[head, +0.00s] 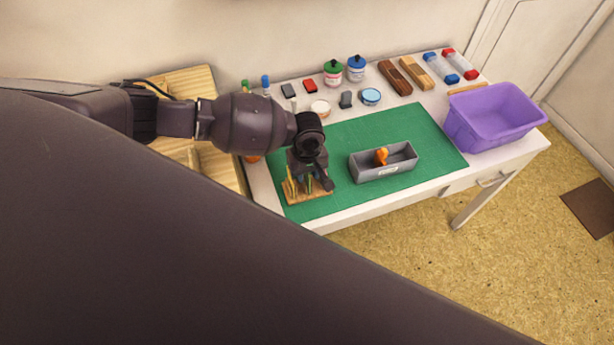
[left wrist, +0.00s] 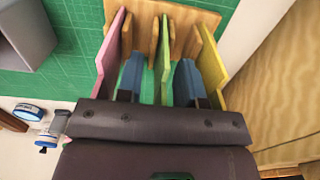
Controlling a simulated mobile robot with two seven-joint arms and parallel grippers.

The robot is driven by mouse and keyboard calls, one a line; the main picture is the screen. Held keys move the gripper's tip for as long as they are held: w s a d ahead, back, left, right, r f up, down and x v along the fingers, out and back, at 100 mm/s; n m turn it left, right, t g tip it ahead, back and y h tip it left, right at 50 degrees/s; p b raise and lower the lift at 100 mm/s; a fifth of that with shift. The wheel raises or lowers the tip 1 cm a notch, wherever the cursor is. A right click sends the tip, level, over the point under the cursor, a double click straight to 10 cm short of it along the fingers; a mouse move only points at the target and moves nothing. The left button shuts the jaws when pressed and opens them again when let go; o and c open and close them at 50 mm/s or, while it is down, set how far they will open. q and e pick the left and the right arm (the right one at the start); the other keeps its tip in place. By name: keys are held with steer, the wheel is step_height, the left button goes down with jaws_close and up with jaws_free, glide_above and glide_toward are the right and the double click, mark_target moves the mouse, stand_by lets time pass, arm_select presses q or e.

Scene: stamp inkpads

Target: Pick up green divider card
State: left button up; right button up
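The wooden rack (head: 308,195) stands on the green mat near the table's front left. The left wrist view shows its cards on edge: a pink card (left wrist: 110,55) at the left, the green divider card (left wrist: 164,55) in the middle, a yellow-green card (left wrist: 211,62) at the right. My left gripper (head: 312,178) is over the rack, pointing down. In the left wrist view its two blue-grey fingers (left wrist: 160,85) are apart, one on each side of the green card, with visible gaps. The card's near end is hidden by the gripper body. My right gripper is not in view.
A grey tray (head: 358,173) with an orange object (head: 381,156) stands right of the rack on the green mat (head: 345,135). A purple bin (head: 485,138) is at the table's right end. Inkpads, bottles and stamps line the back. The mat behind the tray is clear.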

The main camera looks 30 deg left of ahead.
arm_select(q)
steer(key=shift+f, duration=0.15)
jaws_close()
stand_by(0.4)
step_height(320, 180, up, 20)
stand_by(0.4)
